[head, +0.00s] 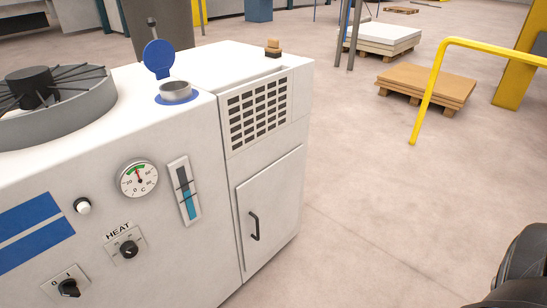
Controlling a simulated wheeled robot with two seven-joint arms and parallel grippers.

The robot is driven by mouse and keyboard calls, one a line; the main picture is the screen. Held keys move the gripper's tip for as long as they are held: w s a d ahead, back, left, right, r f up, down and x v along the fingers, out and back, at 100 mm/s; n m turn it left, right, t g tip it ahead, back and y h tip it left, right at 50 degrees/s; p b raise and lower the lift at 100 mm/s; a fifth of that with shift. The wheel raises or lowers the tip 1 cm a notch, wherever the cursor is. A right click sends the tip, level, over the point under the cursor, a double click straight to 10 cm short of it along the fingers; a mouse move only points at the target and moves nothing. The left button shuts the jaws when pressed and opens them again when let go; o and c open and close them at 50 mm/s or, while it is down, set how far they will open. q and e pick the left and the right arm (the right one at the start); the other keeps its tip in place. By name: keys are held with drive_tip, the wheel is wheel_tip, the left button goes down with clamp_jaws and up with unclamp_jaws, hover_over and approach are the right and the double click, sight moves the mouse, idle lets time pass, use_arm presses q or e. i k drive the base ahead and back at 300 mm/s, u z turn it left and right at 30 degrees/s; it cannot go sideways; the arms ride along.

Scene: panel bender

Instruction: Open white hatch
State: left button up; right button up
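The white hatch (273,205) is a door panel low on the right side of the white machine (205,242). It looks shut, flush in its frame. A dark handle (254,226) stands upright near its left edge. Neither gripper shows in the head view. A dark rounded piece at the bottom right corner appears to be part of my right arm. Nothing touches the hatch or its handle.
Above the hatch is a slotted vent (259,109). The front has a dial gauge (138,179) and knobs. An open blue cap (158,59) stands on top. A yellow rail (437,85) and loaded pallets (428,86) stand to the right. The floor beside the hatch is clear.

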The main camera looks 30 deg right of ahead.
sight(268, 203)
drive_tip(key=z, duration=1.05)
